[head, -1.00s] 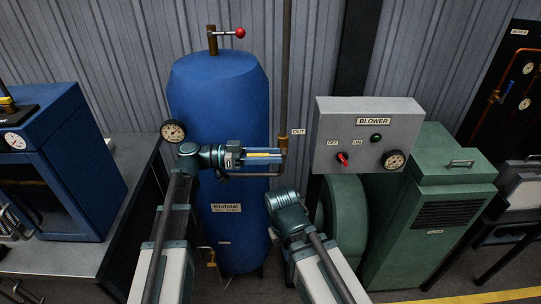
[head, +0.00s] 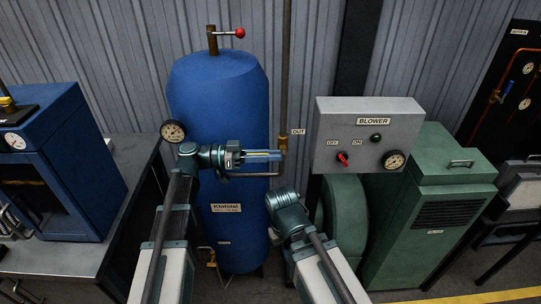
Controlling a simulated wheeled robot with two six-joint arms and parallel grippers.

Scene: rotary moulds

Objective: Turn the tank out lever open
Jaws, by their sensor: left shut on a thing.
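The blue tank (head: 218,100) stands upright at the centre. A thin outlet pipe (head: 286,60) runs down to its right, beside a label reading OUT (head: 298,132). A brass valve (head: 283,145) sits on this pipe. My left gripper (head: 275,156) reaches in from the left across the tank front and is shut on the tank out lever at the valve. Its fingers hide most of the lever, so I cannot tell its angle. My right arm's wrist shows low in front of the tank, but its jaws do not show.
A grey blower panel (head: 348,112) with a red switch and gauge is right of the valve, above a green blower (head: 425,215). A red-knobbed lever (head: 239,33) tops the tank. A gauge (head: 173,131) is at its left. A blue cabinet (head: 75,165) stands left.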

